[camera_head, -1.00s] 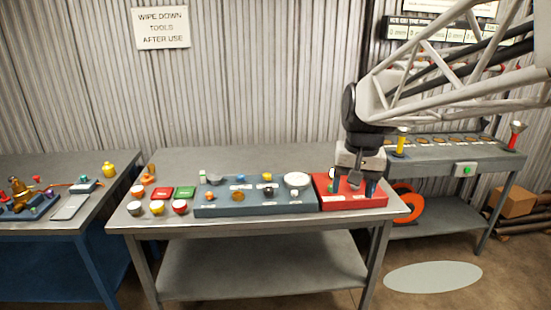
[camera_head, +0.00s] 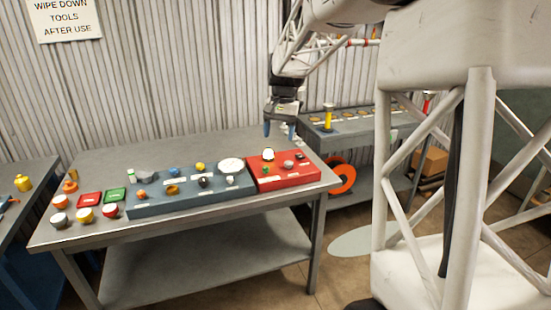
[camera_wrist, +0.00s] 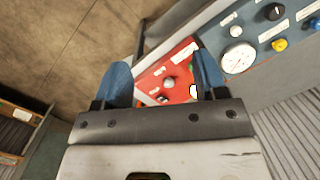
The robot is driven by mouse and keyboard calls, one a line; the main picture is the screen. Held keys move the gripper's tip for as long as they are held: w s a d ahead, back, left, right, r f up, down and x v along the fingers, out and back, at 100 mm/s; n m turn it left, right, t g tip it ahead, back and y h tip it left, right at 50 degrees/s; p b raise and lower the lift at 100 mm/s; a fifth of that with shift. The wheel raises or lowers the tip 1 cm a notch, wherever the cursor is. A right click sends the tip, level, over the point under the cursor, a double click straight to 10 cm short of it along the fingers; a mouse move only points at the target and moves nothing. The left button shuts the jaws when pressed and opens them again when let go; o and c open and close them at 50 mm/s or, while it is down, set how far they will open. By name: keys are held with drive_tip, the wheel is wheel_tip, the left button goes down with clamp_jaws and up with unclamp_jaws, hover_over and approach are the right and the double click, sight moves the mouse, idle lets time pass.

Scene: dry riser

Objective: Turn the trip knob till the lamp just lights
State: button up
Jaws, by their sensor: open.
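The red panel box (camera_head: 312,176) sits at the right end of the middle bench. It carries a pale, bright-looking lamp (camera_head: 268,154), a green button (camera_head: 266,170) and grey knobs, one of them near its middle (camera_head: 288,164). Its labels are too small to read, so I cannot tell which knob is the trip knob. My gripper (camera_head: 279,130) is open and empty above the back of the red box, clear of it. In the wrist view, the red box (camera_wrist: 184,60) and a grey knob (camera_wrist: 168,82) show between the blue fingers; the lamp (camera_wrist: 194,91) is by the right finger.
A blue-grey panel (camera_head: 150,208) with a white dial (camera_head: 231,166) and several knobs adjoins the red box. Small cups, a red tray (camera_head: 90,199) and a green tray (camera_head: 115,195) stand to its left. A yellow-topped post (camera_head: 328,117) stands on the bench behind.

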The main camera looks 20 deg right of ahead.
drive_tip(key=w+d+f+m+g, duration=0.1)
drive_tip(key=w+d+f, duration=0.2)
drive_tip(key=w, duration=0.3)
drive_tip(key=w+d+f+m, duration=0.1)
drive_tip(key=w+d+f, duration=0.2)
drive_tip(key=w, duration=0.3)
drive_tip(key=m+g+y, duration=0.1)
drive_tip(key=m+y, duration=0.1)
approach(289, 162)
drive_tip(key=f, duration=0.1)
drive_tip(key=shift+s+a+f, duration=0.1)
drive_tip(key=shift+s+a, duration=0.1)
drive_tip(key=shift+a, duration=0.05)
drive_tip(key=shift+f, duration=0.15)
drive_tip(key=shift+x, duration=3.8)
drive_tip(key=c, duration=0.9)
drive_tip(key=shift+n+h, duration=0.3)
drive_tip(key=shift+n, duration=0.9)
drive_tip(key=shift+c, duration=0.2)
